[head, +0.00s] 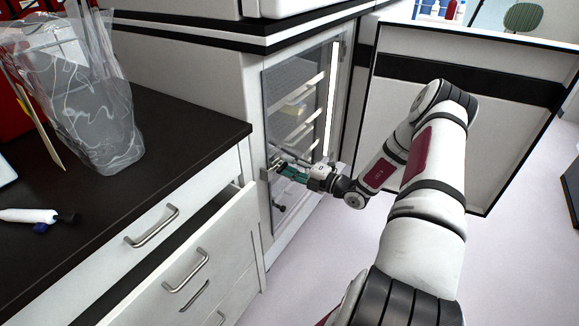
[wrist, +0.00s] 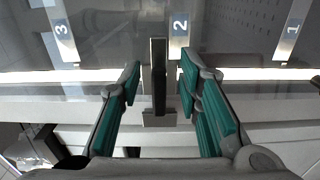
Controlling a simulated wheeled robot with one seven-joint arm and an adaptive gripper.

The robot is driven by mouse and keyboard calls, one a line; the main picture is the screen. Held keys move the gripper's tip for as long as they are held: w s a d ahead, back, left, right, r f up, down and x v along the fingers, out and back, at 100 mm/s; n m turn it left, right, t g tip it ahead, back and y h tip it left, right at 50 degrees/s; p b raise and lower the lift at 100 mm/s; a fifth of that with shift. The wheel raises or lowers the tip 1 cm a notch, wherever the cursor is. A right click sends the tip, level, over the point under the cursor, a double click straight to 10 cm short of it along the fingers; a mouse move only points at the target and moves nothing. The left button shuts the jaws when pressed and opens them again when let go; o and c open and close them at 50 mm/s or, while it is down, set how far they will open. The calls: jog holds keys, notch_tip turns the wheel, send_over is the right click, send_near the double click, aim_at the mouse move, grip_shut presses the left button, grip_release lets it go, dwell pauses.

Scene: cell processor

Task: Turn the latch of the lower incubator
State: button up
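The lower incubator (head: 298,110) stands under the white unit, with its glass inner door shut and its outer door (head: 455,115) swung open to the right. In the wrist view its latch (wrist: 159,75) is a dark narrow bar on a grey metal bracket (wrist: 160,119), pointing up in the picture. My gripper (head: 281,169) is at the left edge of the glass door in the head view. In the wrist view my gripper (wrist: 159,82) is open, with one teal-padded finger on each side of the latch. Gaps show between the bar and both fingers. In the head view the gripper largely hides the latch.
Numbered shelf tags (wrist: 180,35) show behind the glass. A partly open drawer (head: 190,250) juts out left of the incubator. A dark counter (head: 185,135) carries a clear plastic bag (head: 90,100) and a white tool (head: 30,215). The floor (head: 330,270) below my arm is clear.

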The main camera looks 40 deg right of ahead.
jog(key=shift+s, duration=0.1)
jog(key=v, duration=1.1)
jog(key=shift+s+d, duration=0.15)
jog(key=shift+s, duration=0.25)
